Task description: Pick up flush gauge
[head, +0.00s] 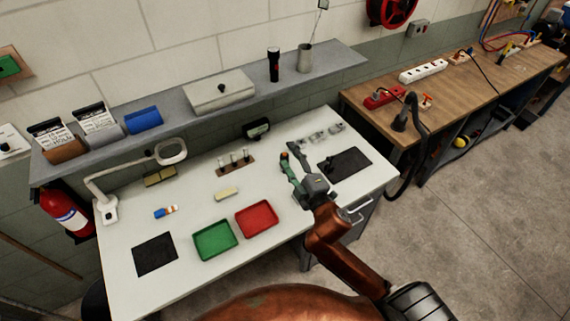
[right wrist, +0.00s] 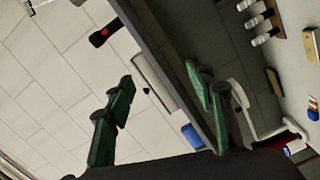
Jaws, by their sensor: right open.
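I cannot tell for sure which thing is the flush gauge. A small black device with a pale face (head: 257,128) stands at the back of the white worktable (head: 185,195), and several small grey metal pieces (head: 318,137) lie near the table's back right. My right gripper (head: 294,162) is above the right part of the table, in front of these pieces, with its green fingers apart and nothing between them. In the right wrist view the open fingers (right wrist: 160,85) face the wall and shelf. My left gripper is not in view.
A green tray (head: 215,256) and a red tray (head: 274,231) sit at the front. Dark mats lie at left (head: 154,254) and right (head: 352,163). A wooden vial rack (head: 235,168) and magnifier lamp (head: 172,152) stand behind. A grey shelf (head: 180,103) overhangs the back.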

